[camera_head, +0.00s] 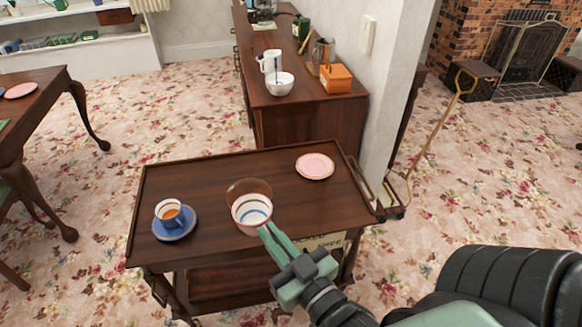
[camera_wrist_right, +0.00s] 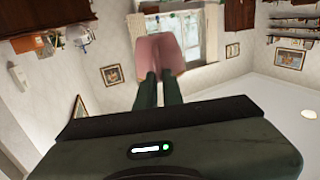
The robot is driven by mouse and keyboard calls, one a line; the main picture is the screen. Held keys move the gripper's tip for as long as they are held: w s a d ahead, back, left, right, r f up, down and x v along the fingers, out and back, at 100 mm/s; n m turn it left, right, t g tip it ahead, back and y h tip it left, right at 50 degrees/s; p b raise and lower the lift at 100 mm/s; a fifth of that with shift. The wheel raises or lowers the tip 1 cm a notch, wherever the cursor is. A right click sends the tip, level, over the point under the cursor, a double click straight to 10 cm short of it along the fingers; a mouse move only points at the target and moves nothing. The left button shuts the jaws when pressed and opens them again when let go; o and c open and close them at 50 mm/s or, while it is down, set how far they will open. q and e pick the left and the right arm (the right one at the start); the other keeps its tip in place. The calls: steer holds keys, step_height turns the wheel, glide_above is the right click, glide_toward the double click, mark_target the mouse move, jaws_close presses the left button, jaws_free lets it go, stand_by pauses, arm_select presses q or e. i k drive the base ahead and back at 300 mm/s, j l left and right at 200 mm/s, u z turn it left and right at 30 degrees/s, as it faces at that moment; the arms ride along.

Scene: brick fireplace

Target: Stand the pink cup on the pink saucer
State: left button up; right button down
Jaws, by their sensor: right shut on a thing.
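The pink cup (camera_head: 252,224) has a pale inside with blue and brown rings, and its opening faces up towards my head camera. My right gripper (camera_head: 266,232) is shut on the cup's near side, over the front part of the cart. In the right wrist view the cup's pink outside (camera_wrist_right: 160,52) shows between and beyond the fingertips (camera_wrist_right: 159,77). I cannot tell how high the cup is above the cart. The pink saucer (camera_head: 315,166) lies empty at the cart's back right, apart from the cup. My left gripper is not in view.
A blue cup (camera_head: 169,213) stands on a blue saucer (camera_head: 174,232) at left. The cart top between bowl and pink saucer is clear.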

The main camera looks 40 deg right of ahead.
mark_target(319, 166)
steer(key=l+u, duration=0.4)
steer(key=l, duration=0.2)
steer(key=k+l+u, duration=0.1)
steer(key=l+u, duration=0.3)
steer(key=l, duration=0.2)
steer(key=k+l, duration=0.1)
steer(key=l, duration=0.3)
steer(key=k+l, duration=0.1)
steer(key=l, duration=0.25)
steer(key=l+u, duration=0.1)
steer(key=l, duration=0.3)
steer(key=k+l, duration=0.15)
steer(key=l, duration=0.25)
steer(key=k+l, duration=0.15)
steer(key=l, duration=0.2)
steer(key=k+l, duration=0.1)
steer(key=l, duration=0.3)
steer(key=i+u, duration=0.05)
